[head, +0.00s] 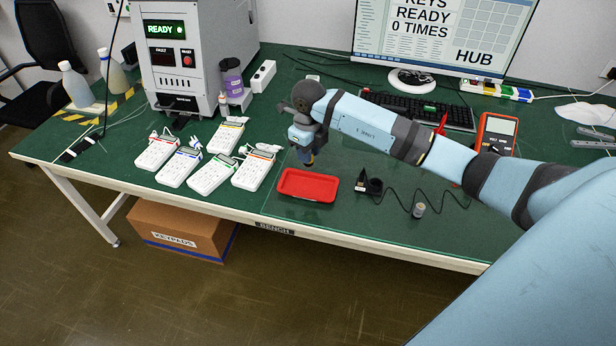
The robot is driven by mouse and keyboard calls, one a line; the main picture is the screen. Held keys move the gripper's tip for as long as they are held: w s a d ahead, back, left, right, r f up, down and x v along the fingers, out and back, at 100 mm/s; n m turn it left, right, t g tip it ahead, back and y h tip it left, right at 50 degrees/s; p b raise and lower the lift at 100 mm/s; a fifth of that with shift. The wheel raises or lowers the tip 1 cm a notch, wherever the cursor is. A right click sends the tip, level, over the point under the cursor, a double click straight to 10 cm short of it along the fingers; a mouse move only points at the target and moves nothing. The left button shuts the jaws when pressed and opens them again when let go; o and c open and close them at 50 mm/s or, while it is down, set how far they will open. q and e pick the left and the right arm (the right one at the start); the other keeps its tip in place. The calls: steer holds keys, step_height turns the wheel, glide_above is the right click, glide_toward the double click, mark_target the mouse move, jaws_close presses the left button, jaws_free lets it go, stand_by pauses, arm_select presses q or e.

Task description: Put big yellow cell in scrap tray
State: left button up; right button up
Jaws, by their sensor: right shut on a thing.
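The red tray (323,188), which I take as the scrap tray, lies on the green bench mat near the front edge and looks empty. My right gripper (309,157) points down just behind and above the tray's back rim. My left gripper is not in view.
Several white keypads (208,174) lie left of the tray. A black probe stand with a cable (372,186) and a small grey cylinder (419,210) are to its right. A multimeter (497,134) and keyboard (420,110) are behind. A grey tester (190,60) stands at the back left.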

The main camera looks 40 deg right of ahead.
step_height(320, 180, down, 10)
steer(key=shift+r, duration=0.25)
steer(key=shift+f, duration=0.1)
